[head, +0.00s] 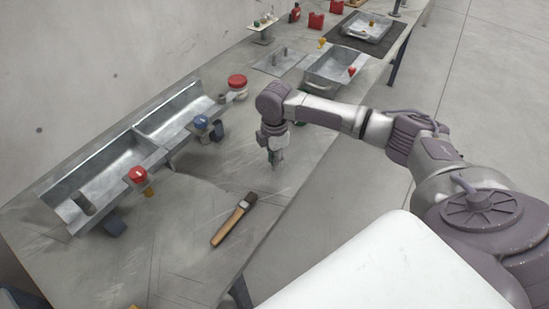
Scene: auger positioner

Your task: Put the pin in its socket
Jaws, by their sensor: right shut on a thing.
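My right gripper (275,158) points down over the middle of the grey table. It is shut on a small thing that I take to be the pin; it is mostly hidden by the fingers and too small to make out. I cannot tell if its lower end touches the table. I cannot pick out the pin's socket for certain. My left gripper is not in view.
A brush with a wooden handle (229,226) lies on the table (185,255) nearer me. A red-lidded jar (238,83) stands behind the gripper. The table around the brush is clear.

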